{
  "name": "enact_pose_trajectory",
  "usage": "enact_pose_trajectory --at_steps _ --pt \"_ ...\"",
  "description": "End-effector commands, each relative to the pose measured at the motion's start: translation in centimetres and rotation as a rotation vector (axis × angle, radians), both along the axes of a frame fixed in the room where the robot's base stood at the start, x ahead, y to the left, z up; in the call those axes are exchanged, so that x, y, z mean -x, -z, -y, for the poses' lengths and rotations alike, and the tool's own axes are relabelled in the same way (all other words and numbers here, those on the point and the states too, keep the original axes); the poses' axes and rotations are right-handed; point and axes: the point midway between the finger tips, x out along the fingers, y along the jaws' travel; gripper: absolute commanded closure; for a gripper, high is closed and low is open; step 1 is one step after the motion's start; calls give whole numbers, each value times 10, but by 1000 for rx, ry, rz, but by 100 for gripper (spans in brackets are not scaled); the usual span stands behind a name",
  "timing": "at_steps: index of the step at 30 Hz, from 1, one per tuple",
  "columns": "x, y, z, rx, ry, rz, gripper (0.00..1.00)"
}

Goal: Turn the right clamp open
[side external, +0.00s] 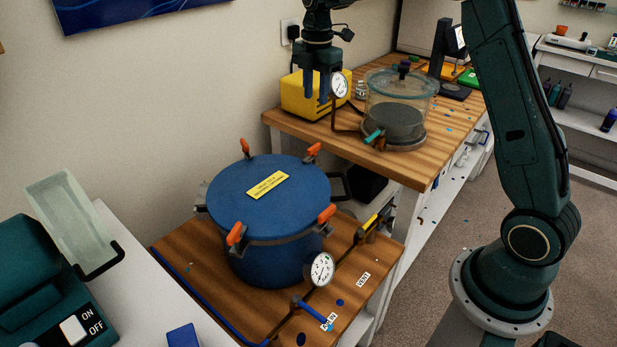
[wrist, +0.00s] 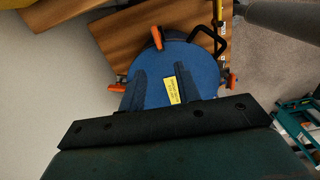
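A blue pressure pot (side external: 270,190) with a closed blue lid stands on a wooden bench. Orange clamp handles sit around its rim: back left (side external: 245,148), back right (side external: 313,150), front right (side external: 326,214) and front left (side external: 235,234). In the wrist view, one orange clamp (wrist: 231,82) is at the lid's right, one (wrist: 117,88) at its left and one (wrist: 157,38) at the top; the fourth is hidden. I cannot tell which one the task calls right. My gripper (side external: 316,98) is open and empty, fingers down, above and apart from the lid (wrist: 160,76).
A pressure gauge (side external: 321,269), a blue valve handle (side external: 312,308) and a yellow-handled valve (side external: 369,223) are at the pot's right. A glass chamber (side external: 400,98) and a yellow box (side external: 306,97) stand on the bench behind. A clear container (side external: 72,221) is at left.

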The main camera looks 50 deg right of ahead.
Motion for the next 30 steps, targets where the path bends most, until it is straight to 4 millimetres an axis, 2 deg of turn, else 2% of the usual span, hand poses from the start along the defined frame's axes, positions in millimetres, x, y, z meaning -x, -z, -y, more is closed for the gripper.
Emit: enact_pose_trajectory --at_steps 4,17,23,30 --pt "-7 10 5 -3 -46 -15 67" --pt "-8 19 6 -4 -56 -18 67" --pt "-8 38 6 -4 -56 -20 67" --pt "-8 73 6 -4 -55 -20 67"
